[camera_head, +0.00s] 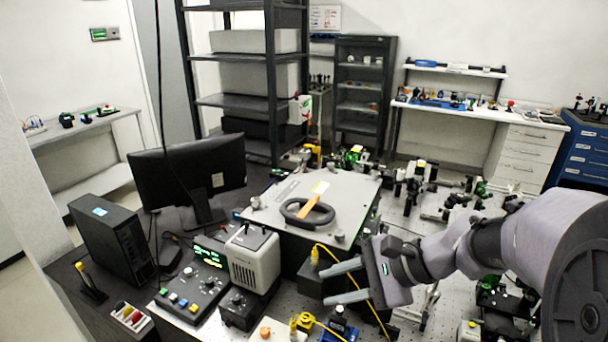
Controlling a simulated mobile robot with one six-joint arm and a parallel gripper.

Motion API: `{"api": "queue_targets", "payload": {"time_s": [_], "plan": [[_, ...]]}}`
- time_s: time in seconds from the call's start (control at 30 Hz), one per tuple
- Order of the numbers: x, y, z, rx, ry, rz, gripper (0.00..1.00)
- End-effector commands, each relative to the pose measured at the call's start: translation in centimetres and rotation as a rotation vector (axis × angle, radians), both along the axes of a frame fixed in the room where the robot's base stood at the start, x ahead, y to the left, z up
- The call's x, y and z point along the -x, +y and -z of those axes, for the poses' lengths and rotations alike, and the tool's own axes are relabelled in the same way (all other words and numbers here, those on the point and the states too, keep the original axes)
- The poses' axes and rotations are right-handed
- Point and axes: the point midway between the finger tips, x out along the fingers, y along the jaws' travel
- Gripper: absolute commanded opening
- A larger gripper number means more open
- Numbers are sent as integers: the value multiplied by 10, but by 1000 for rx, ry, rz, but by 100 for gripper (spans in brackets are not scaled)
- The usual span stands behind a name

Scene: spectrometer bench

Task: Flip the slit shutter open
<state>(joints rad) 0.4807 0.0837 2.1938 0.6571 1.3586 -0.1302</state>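My gripper (328,284) is open, its two grey fingers apart and pointing left, in front of the large box's near right side. The large box, which looks like the spectrometer (275,197), has a grey lid with a black loop handle (308,212) and an orange tag. A small black housing (310,283) sits at its near side, just behind and left of my fingertips. A yellow connector and cable rise from it and pass close to my fingers. I cannot make out the slit shutter; it is too small to tell or hidden by my gripper.
A monitor (187,177) and computer tower (112,239) are farther left. Yellow and blue parts (337,325) lie below my gripper. Crowded optics mounts fill the bench behind my arm.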

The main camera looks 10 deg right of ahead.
Motion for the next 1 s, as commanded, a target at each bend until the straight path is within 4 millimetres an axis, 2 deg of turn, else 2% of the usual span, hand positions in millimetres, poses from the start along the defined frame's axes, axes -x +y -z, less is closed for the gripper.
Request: {"api": "queue_targets", "payload": {"time_s": [0.07, 0.1, 0.17, 0.2, 0.3, 0.4, 0.47, 0.57, 0.8, 1.0], "plan": [[-36, -38, 14, -211, 51, 168, 33], [-56, -65, 22, -334, 61, 270, 33], [-82, -116, 38, -521, 60, 436, 33], [-94, -152, 49, -633, 45, 542, 33], [-104, -223, 76, -825, -3, 737, 33], [-104, -262, 91, -918, -38, 840, 33], [-105, -269, 96, -939, -47, 863, 33], [-119, -265, 96, -941, -50, 863, 33], [-184, -236, 97, -937, -47, 859, 33], [-231, -217, 97, -938, -46, 860, 33]]}}
